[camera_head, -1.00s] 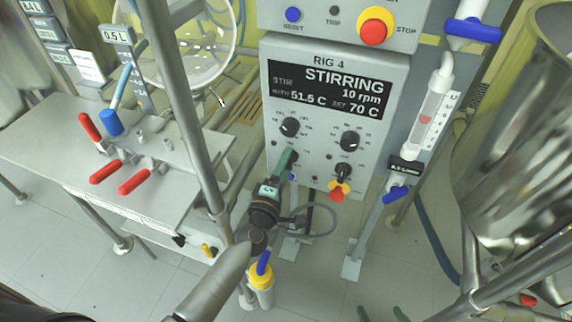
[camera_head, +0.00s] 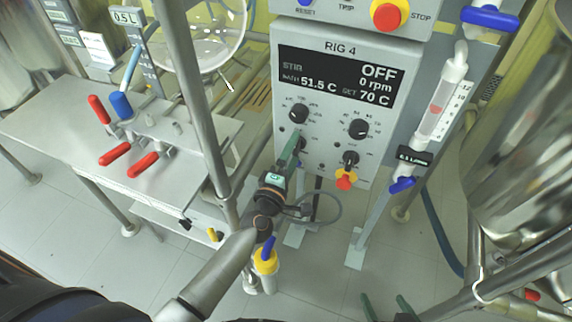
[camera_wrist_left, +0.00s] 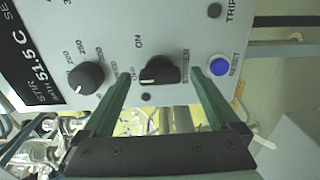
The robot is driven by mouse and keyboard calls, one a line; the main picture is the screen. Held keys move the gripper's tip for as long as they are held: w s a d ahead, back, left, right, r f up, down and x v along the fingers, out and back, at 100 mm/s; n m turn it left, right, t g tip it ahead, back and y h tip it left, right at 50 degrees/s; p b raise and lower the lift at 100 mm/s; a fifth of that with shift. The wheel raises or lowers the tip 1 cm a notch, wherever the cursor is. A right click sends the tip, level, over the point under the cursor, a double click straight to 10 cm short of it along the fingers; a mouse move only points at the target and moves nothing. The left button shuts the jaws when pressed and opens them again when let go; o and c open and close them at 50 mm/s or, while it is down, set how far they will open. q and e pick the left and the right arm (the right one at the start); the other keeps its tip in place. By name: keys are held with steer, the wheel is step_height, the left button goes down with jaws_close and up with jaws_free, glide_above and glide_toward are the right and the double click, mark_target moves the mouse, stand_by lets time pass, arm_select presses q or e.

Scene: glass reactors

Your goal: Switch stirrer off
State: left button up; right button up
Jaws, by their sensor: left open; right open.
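The black stirrer knob (camera_wrist_left: 160,70) sits on the grey panel, with an ON mark and a STIRRER label beside it in the left wrist view. My left gripper (camera_wrist_left: 160,78) is open, its two green fingers on either side of this knob. I cannot tell whether they touch it. In the head view my left gripper (camera_head: 292,148) is at the lower left of the RIG 4 panel and mostly hides the knob. The display (camera_head: 337,76) reads STIR OFF, 0 rpm, 51.5 C and set 70 C. My right gripper (camera_head: 385,308) is open and empty at the bottom edge.
A blue reset button (camera_wrist_left: 218,65) is close to one finger. Other knobs (camera_head: 299,113) and a red STOP button (camera_head: 389,14) are on the rig. A metal post (camera_head: 205,110) stands left of the panel. A steel vessel (camera_head: 520,140) is at right.

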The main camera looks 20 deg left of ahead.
arm_select(q)
steer(key=s, duration=1.2)
steer(key=shift+a, duration=0.2)
arm_select(e)
steer(key=shift+r, duration=0.1)
arm_select(q)
steer(key=s+d+f+m+g+h, duration=0.4)
steer(key=s+d+f+m+h, duration=0.15)
steer(key=m, duration=0.65)
steer(key=s+a+f+m+g+y, duration=0.2)
steer(key=s+f+m+g, duration=0.35)
steer(key=m, duration=0.25)
steer(key=s+a+r+y+p, duration=0.1)
steer(key=a+r+p, duration=0.3)
steer(key=r+p, duration=0.4)
steer(key=s+t+p, duration=0.1)
steer(key=p, duration=0.4)
steer(key=shift+s+r+y+p, duration=0.25)
steer(key=shift+r+y+p, duration=0.1)
arm_select(e)
steer(key=s+d+r+h, duration=0.1)
steer(key=s+d+r, duration=0.1)
steer(key=r, duration=0.8)
steer(key=shift+d+m, duration=0.4)
steer(key=shift+d, duration=0.35)
steer(key=shift+f, duration=0.1)
